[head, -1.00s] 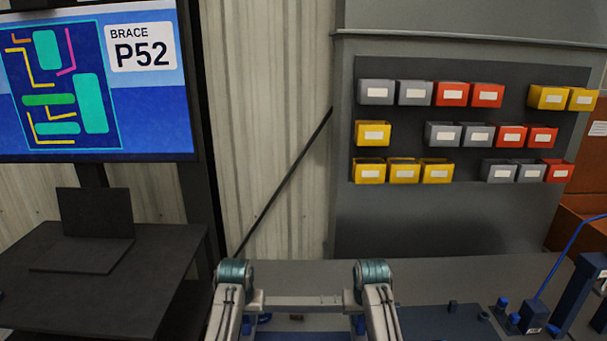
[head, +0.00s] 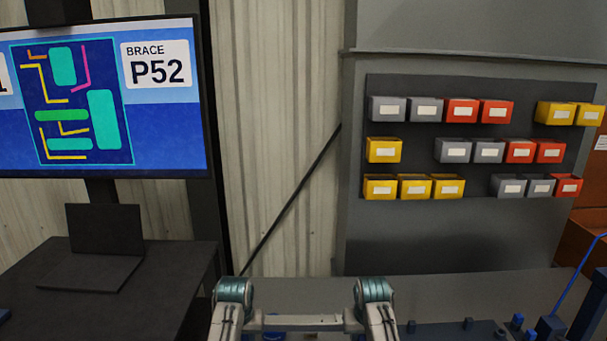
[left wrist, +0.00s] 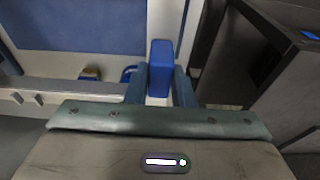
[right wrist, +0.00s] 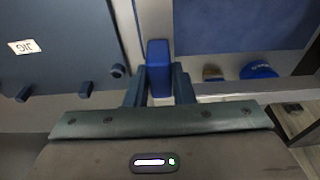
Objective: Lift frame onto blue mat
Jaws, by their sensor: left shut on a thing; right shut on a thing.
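My left gripper (left wrist: 160,88) is shut on a blue upright grip (left wrist: 161,60) of the pale frame (left wrist: 166,22). My right gripper (right wrist: 159,88) is shut on a matching blue grip (right wrist: 157,58) of the frame, which also shows in the right wrist view (right wrist: 155,18). A flat blue surface, apparently the blue mat, shows beside the frame in the left wrist view (left wrist: 75,28) and in the right wrist view (right wrist: 235,25). I cannot tell whether the frame touches it.
A dark blue jig plate (right wrist: 60,30) with pegs lies left in the right wrist view. The bench (head: 480,290) lies ahead, below a bin rack (head: 450,225). A screen (head: 100,100) stands left.

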